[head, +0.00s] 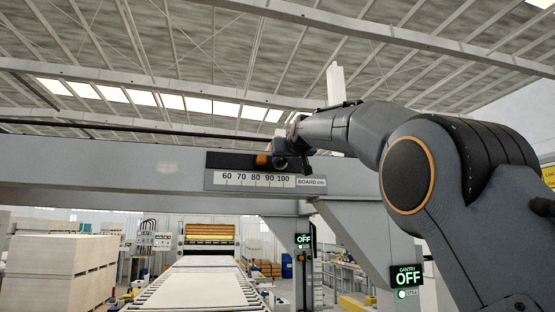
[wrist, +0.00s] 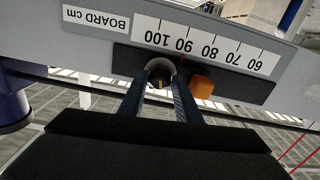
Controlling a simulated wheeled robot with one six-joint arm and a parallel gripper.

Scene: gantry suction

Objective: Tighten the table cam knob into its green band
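A dark plate (head: 230,160) is fixed on the grey beam above a scale marked 60 to 100, labelled BOARD cm. An orange block (head: 262,160) sits on the plate, and it also shows in the wrist view (wrist: 201,88). Beside it, a small round grey knob-like part (wrist: 160,66) stands out from the plate near the 90 to 100 marks. My gripper (wrist: 161,84) reaches up to this part, one finger on each side. I cannot tell whether the fingers press on it. No green band or clearly marked table cam knob shows.
The beam (head: 90,165) spans the view in front of me. A roller conveyor (head: 195,285) runs away below it. Stacked boards (head: 60,270) stand at the left.

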